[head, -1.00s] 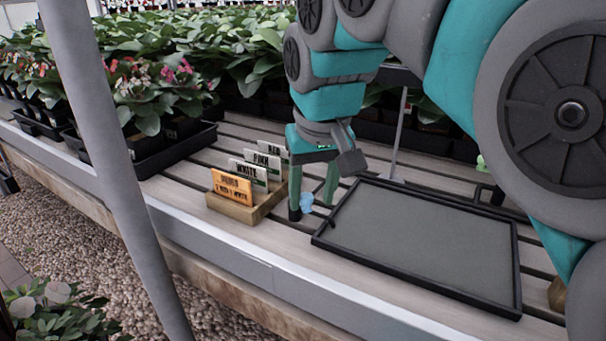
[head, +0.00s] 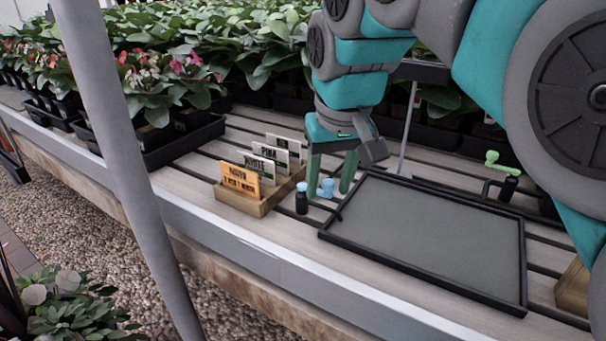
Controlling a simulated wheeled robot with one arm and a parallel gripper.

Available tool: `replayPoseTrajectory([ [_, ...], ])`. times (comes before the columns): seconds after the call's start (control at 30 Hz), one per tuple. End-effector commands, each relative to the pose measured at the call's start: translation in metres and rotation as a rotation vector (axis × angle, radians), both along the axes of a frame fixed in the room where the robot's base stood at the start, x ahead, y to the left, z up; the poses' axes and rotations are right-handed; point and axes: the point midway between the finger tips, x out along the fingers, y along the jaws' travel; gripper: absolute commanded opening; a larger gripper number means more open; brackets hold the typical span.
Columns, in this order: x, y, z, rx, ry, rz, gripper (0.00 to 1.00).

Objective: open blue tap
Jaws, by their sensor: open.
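The blue tap stands on the slatted bench between the sign holder and the black tray. Its black body (head: 302,203) has a light blue top (head: 302,187). A light blue knob (head: 327,187) shows just to its right. The link between top and knob is hidden behind a finger of mine. My gripper (head: 329,190) is open and points down, with one green finger on each side of the knob. I cannot tell whether either finger touches it.
A wooden holder (head: 252,205) with several upright signs stands left of the tap. The black-rimmed tray (head: 322,237) lies to the right. A tap with a green handle (head: 493,158) stands behind the tray. Potted plants (head: 170,90) fill the back; a grey post (head: 110,150) crosses the left.

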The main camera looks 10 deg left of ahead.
Motion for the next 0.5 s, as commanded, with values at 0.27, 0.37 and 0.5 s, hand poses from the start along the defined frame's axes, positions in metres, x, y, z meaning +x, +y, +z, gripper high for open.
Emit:
replayPoseTrajectory([
  [0.27, 0.001, 0.0, 0.032, 0.002, -0.002, -0.001, 0.53],
  [0.37, 0.001, 0.0, 0.042, 0.002, 0.0, -0.001, 0.53],
  [0.5, 0.001, 0.0, 0.058, 0.001, 0.0, -0.001, 0.53],
])
